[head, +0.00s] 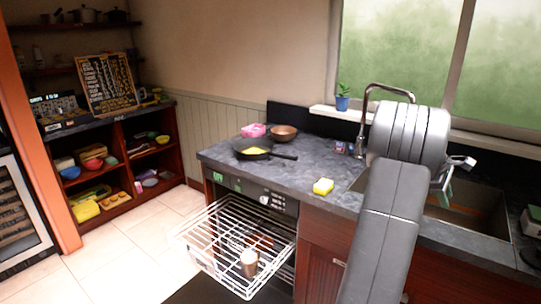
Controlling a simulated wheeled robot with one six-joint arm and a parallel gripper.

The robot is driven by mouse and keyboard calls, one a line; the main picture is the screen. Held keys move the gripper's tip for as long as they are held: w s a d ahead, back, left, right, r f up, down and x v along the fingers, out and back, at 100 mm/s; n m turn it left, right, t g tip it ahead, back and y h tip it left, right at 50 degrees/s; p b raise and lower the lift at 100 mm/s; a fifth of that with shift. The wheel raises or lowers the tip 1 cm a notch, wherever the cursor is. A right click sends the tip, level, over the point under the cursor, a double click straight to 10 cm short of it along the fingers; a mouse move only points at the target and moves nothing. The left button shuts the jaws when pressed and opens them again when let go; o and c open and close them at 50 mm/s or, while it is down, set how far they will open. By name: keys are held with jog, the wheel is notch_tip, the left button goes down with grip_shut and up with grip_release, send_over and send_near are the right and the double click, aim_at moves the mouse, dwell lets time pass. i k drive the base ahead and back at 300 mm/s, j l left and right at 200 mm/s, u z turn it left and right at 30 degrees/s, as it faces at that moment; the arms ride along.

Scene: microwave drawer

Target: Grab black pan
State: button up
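The black pan (243,144) rests on the dark stone counter (300,172), left of centre in the head view. Its handle points right, and something yellow lies inside it. My grey arm rises at the right of the view, in front of the sink. My gripper (450,178) seems to be partly visible behind the arm's upper end, well to the right of the pan and apart from it. The arm hides much of it, so I cannot tell whether it is open or shut.
A pulled-out white wire rack (213,228) holding a cup (249,263) juts out below the pan. A brown bowl (284,133) and a pink item (254,130) sit behind the pan. The faucet (366,108) stands beside my arm.

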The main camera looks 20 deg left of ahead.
aim_at(251, 149)
jog(key=i+u, duration=0.1)
jog(key=u, duration=1.75)
jog(key=i+l, duration=0.15)
jog(key=l, duration=0.2)
jog(key=i+l+u, duration=0.15)
jog(key=l, duration=0.6)
jog(key=i+l+u, duration=0.1)
jog(key=l, duration=0.3)
jog(key=i+l+u, duration=0.1)
jog(key=l, duration=0.3)
jog(key=i, duration=0.05)
